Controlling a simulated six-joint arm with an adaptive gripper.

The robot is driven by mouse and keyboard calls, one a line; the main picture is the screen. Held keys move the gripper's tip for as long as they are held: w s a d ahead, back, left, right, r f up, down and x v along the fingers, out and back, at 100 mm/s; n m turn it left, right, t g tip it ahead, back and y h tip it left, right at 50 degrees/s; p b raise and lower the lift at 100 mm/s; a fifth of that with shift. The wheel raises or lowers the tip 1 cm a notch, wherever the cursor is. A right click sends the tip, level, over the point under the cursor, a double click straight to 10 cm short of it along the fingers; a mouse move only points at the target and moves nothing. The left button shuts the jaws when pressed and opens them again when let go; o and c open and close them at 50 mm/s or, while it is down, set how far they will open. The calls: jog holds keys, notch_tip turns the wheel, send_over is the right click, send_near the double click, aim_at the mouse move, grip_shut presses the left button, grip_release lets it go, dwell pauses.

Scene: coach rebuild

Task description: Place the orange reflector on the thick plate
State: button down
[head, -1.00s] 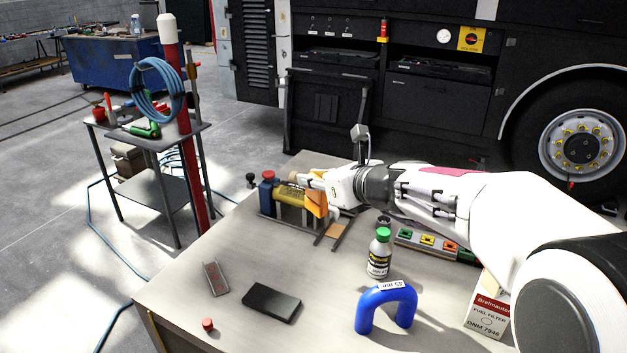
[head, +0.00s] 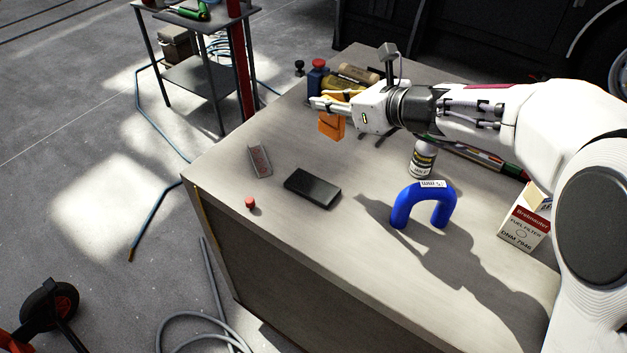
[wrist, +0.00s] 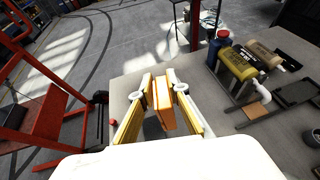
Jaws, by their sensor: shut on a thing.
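The orange reflector (head: 331,126) is a small orange block held in my gripper (head: 322,104) above the table's far left part. In the wrist view the reflector (wrist: 164,103) sits between the two yellow-padded fingers of my gripper (wrist: 161,90), which are shut on it. The thick plate (head: 312,188) is a dark flat rectangular block lying on the table, nearer and a little left of the reflector, with its top bare.
A grey channel piece (head: 259,160) and a red cap (head: 250,202) lie left of the plate. A blue hose bend (head: 422,207) stands to its right, with a bottle (head: 422,160) behind and a filter box (head: 525,222) further right. A blue bottle (head: 317,77) stands behind my gripper.

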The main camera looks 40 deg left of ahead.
jog(key=s, duration=0.2)
jog(key=s+f+n+g, duration=0.1)
jog(key=s+a+n+g, duration=0.1)
jog(key=s, duration=0.1)
jog(key=shift+s+f, duration=0.3)
jog(key=shift+f, duration=0.05)
jog(key=shift+f, duration=0.1)
send_over(308, 184)
notch_tip(308, 184, down, 6)
jog(key=shift+w+f, duration=0.1)
jog(key=shift+f, duration=0.05)
dwell(0.3)
jog(key=shift+f, duration=1.75)
jog(key=shift+f, duration=0.15)
jog(key=c, duration=2)
grip_release()
jog(key=shift+o, duration=0.2)
